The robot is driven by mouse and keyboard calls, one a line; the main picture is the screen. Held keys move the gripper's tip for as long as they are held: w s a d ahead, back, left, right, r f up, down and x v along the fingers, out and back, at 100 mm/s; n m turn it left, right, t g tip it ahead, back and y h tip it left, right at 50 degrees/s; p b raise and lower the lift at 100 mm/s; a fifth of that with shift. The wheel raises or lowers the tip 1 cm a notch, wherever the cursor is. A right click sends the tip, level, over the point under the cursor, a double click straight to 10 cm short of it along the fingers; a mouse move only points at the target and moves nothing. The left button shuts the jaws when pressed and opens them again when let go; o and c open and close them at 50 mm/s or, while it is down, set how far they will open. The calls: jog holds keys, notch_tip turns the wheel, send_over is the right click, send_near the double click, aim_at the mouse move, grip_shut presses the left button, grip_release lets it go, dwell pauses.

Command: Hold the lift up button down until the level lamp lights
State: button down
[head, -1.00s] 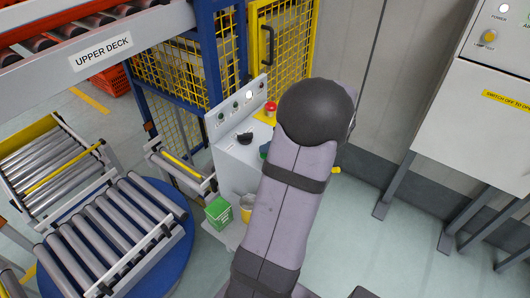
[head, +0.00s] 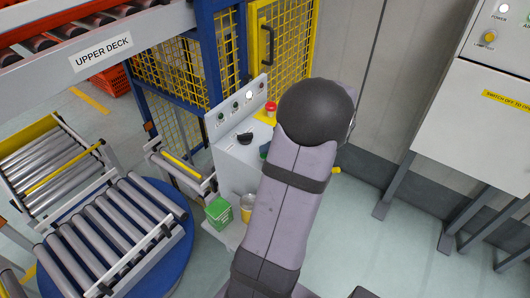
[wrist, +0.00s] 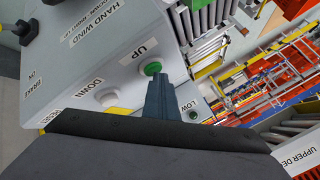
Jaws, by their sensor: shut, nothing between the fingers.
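The green UP button (wrist: 152,68) sits on the sloping grey face of the control desk, beside its "UP" label in the wrist view. My gripper (wrist: 156,80) is shut and empty, with its fingertips at the near edge of this button; I cannot tell whether they press it. A white DOWN button (wrist: 108,99) is to the left. A small lamp (wrist: 193,115) shows by a "LOW" label, partly cut off by my gripper. My arm hides the gripper there.
A red mushroom button (head: 270,108) on a yellow base stands at the desk's right end. Black knobs (wrist: 23,30) rise from the desk top. A green tub (head: 218,211) is below. Yellow mesh fencing (head: 285,40) stands behind, roller conveyors (head: 115,235) at left.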

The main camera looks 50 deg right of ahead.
jog(key=shift+r, duration=0.1)
dwell(0.7)
jog(key=shift+r+p, duration=0.35)
jog(key=shift+r, duration=0.45)
jog(key=shift+r, duration=0.15)
jog(key=shift+r+p, duration=1.2)
jog(key=shift+r, duration=1.2)
